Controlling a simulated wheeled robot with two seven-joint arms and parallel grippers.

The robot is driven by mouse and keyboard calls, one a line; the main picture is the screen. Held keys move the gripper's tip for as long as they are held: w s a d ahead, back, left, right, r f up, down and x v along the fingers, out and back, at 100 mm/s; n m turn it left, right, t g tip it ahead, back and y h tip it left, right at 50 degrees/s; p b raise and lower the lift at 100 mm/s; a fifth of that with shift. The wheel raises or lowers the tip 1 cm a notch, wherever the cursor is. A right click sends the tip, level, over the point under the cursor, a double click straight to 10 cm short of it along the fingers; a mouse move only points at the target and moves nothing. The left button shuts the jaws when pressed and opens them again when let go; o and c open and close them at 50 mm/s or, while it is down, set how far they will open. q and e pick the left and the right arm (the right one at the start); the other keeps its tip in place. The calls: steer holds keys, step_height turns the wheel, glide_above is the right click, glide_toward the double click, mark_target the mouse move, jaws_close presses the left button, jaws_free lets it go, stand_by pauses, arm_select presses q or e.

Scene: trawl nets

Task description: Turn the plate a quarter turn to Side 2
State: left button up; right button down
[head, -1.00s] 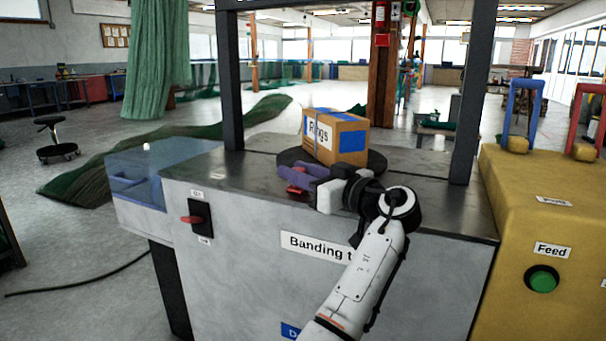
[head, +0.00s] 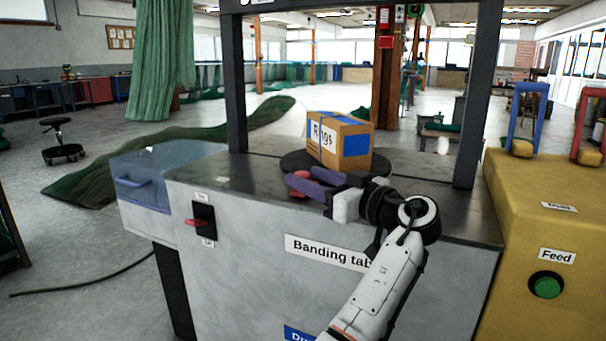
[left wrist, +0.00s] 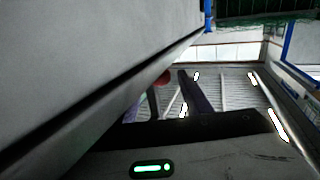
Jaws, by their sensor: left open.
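The dark round plate (head: 289,162) lies on the banding table (head: 240,175). A cardboard box (head: 327,152) lettered "Rings", with blue patches, stands on it. My left gripper (head: 293,183) is at the plate's near side, in front of the box. Its two purple fingers point left and are apart. Red parts show by the fingertips; I cannot tell whether they belong to the plate or the fingers. In the left wrist view a red round part (left wrist: 161,78) shows by the dark fingers. Contact with the plate is unclear. My right gripper is out of view.
Dark posts (head: 235,95) frame the table. A red switch lever (head: 195,223) is on its front, and a blue bin (head: 145,180) adjoins its left. A yellow machine (head: 540,215) with a green Feed button (head: 546,286) stands at the right.

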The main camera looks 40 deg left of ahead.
arm_select(q)
steer(key=d, duration=0.2)
steer(key=s+d, duration=0.1)
steer(key=d, duration=0.2)
steer(key=d+p, duration=0.1)
steer(key=d, duration=0.1)
steer(key=shift+s+d, duration=0.15)
steer(key=shift+d, duration=0.1)
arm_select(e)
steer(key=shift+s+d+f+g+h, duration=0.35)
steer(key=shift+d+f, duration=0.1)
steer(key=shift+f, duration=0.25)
